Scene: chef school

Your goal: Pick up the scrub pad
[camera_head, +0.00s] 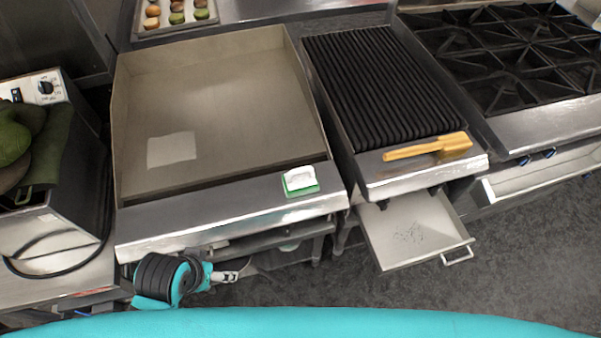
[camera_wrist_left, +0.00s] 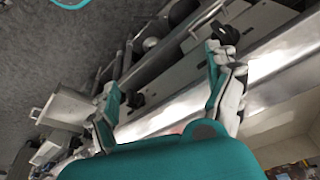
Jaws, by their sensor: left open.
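The scrub pad (camera_head: 300,180) is a small block with a white top and a green lower edge. It lies flat on the steel front ledge of the griddle, near its right end. My left gripper (camera_head: 230,273) is in front of and below that ledge, to the left of the pad and apart from it. In the left wrist view my left gripper (camera_wrist_left: 165,70) has its two fingers spread wide with nothing between them. I cannot make out the pad in the wrist view. My right gripper is not in view.
The griddle (camera_head: 225,90) is bare except for a pale square patch. A ribbed grill (camera_head: 385,85) stands to its right, with a yellow-handled tool (camera_head: 425,147) on its front ledge. Below it an open drawer (camera_head: 410,235) juts out. A burner range (camera_head: 500,60) stands further right.

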